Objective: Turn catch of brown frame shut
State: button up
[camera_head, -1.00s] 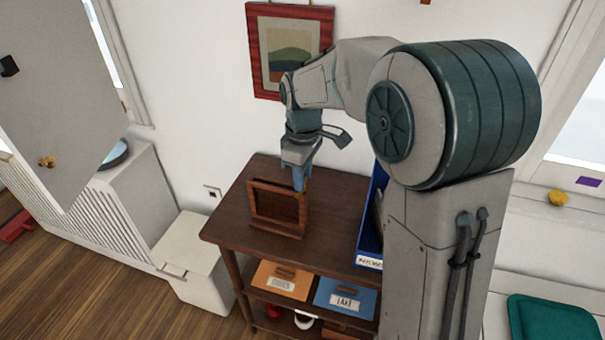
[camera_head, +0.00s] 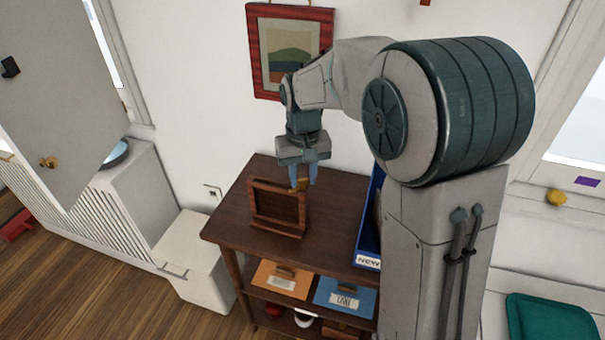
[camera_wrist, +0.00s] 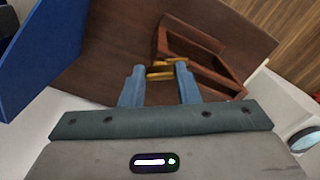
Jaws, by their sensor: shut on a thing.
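The brown frame (camera_head: 277,205) stands upright on the dark wooden table, and it also shows in the wrist view (camera_wrist: 192,38). Its brass catch (camera_wrist: 165,70) is at the frame's top edge, and in the head view it shows as a small gold spot (camera_head: 302,185). My gripper (camera_head: 302,180) points down at the frame's upper right corner. In the wrist view its two blue fingers (camera_wrist: 160,70) stand on either side of the catch, shut on it. The fingers partly hide the catch.
The table top (camera_head: 235,205) is clear to the left of the frame. A blue bin (camera_head: 368,225) stands at the table's right. A red-framed picture (camera_head: 290,50) hangs on the wall behind my arm. A white bin (camera_head: 190,260) stands on the floor to the left.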

aim_at(303, 179)
jog(key=m, duration=0.5)
jog(key=shift+m, duration=0.4)
dwell(0.4)
jog(key=o, duration=1)
jog(key=shift+r, duration=0.1)
notch_tip(303, 179, up, 14)
jog(key=shift+f+p, duration=0.15)
jog(key=shift+p, duration=0.2)
